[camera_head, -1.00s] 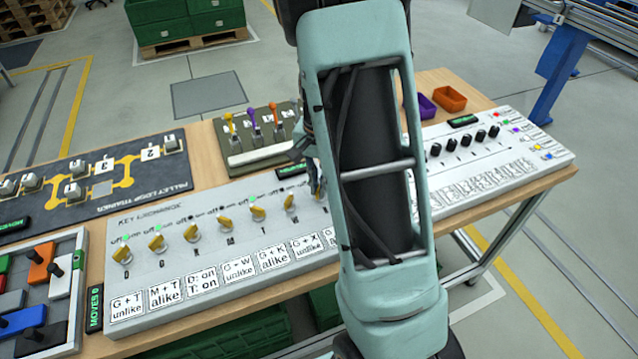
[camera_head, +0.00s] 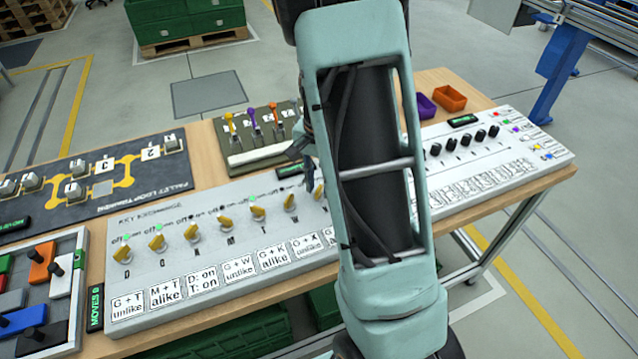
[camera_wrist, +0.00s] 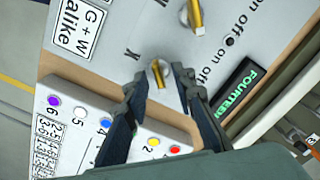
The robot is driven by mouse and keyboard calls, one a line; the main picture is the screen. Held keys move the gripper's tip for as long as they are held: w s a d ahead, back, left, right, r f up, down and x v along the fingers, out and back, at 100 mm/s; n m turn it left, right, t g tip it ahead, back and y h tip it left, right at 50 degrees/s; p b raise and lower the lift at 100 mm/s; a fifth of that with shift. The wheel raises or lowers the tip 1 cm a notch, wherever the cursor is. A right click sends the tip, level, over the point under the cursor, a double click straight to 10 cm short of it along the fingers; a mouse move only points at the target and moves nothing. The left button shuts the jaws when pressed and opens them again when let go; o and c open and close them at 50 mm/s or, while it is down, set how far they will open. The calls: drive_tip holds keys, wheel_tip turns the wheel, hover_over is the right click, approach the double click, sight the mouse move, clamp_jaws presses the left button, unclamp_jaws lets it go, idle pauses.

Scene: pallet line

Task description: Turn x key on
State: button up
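The key board (camera_head: 150,310) carries a row of yellow keys, with clue cards below them. The x key (camera_head: 319,191) is the rightmost one I can see, partly beside my arm. In the wrist view the x key (camera_wrist: 158,76) lies between the tips of my open gripper (camera_wrist: 159,78), with a gap on both sides. Its handle points much the same way as the neighbouring key (camera_wrist: 193,15). The lamp by the x key is hidden by a finger. In the head view my arm covers the board's right part.
Green lamps glow by the first, second and fifth keys. A small display (camera_wrist: 236,90) is beside the board. A lever box (camera_head: 262,148) stands behind, a pallet loop board (camera_head: 90,180) at left, and a knob panel (camera_head: 470,205) at right, with purple and orange bins behind.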

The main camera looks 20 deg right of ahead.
drive_tip(key=shift+r, duration=0.1)
wheel_tip(320, 180, up, 12)
idle(0.5)
drive_tip(key=shift+s, duration=0.1)
